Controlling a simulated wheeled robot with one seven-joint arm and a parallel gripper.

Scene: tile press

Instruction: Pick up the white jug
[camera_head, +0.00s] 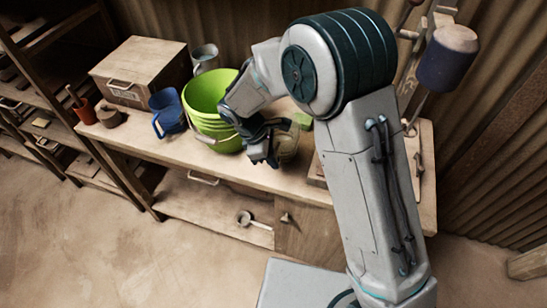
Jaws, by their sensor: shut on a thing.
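A pale grey-white jug (204,58) stands at the back of the bench, between the wooden box and the green bucket; its lower part is hidden. No other white jug shows clearly. My gripper (264,154) is low over the bench, in front and to the right of the bucket, well apart from that jug. It is shut beside a dull, see-through, olive-tinted container (288,147). This seems to be what it grips, but my wrist hides the contact.
A bright green bucket (208,95) stands left of my gripper, close to my forearm. A blue jug (166,112), a wooden box (138,70) and a red pot (85,113) stand farther left. A ladle (245,218) lies on the lower shelf. The bench's front edge is near my gripper.

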